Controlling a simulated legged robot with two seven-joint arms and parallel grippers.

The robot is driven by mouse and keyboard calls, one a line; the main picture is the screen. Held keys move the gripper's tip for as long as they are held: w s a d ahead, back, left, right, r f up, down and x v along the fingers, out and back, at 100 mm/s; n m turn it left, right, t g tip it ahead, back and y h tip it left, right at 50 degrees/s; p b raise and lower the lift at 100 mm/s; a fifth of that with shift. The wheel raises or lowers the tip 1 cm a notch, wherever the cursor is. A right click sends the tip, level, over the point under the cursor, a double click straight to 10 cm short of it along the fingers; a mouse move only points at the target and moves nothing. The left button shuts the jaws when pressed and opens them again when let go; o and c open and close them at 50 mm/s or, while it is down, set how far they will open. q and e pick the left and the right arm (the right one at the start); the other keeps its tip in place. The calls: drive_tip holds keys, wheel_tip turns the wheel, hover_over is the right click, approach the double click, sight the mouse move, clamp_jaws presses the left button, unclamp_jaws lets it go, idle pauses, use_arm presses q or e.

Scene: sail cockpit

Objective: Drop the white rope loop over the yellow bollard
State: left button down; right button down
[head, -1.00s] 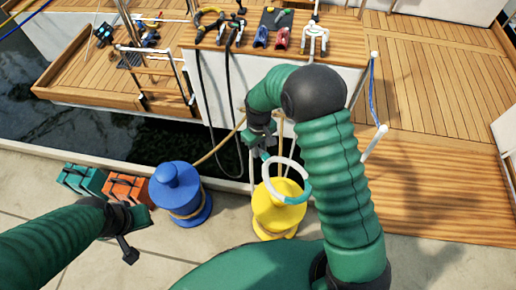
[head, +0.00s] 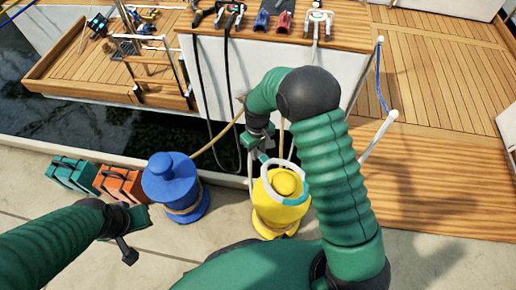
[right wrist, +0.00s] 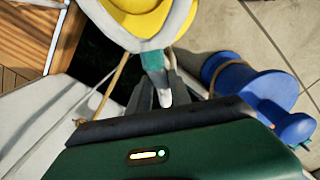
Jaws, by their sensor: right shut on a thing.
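The white rope loop (head: 263,184) has teal sections and hangs from my right gripper (head: 257,152). In the head view its ring frames the top knob of the yellow bollard (head: 274,216). I cannot tell whether the loop is around the knob or still above it. In the right wrist view, the right gripper (right wrist: 158,92) is shut on the loop's teal and white tail, and the ring (right wrist: 176,25) lies across the yellow bollard (right wrist: 138,14). My left gripper (head: 128,240) is over the quay at the lower left; its jaw state is unclear.
A blue bollard (head: 172,183) with a tan rope stands left of the yellow one. Orange (head: 121,184) and teal (head: 72,172) toolboxes stand further left. Water (head: 90,128) and the boat's white side (head: 225,90) lie behind. A wooden deck (head: 440,185) is at the right.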

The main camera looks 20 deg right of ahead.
wheel_tip(320, 180, down, 10)
drive_tip(key=b, duration=0.4)
idle(0.4)
drive_tip(key=c, duration=1.1)
unclamp_jaws()
wheel_tip(320, 180, up, 16)
drive_tip(key=p, duration=0.7)
drive_tip(key=shift+w+f+p, duration=0.15)
drive_tip(key=shift+f+p, duration=0.05)
drive_tip(key=shift+p, duration=0.15)
drive_tip(key=shift+r, duration=0.55)
drive_tip(key=shift+f, duration=0.1)
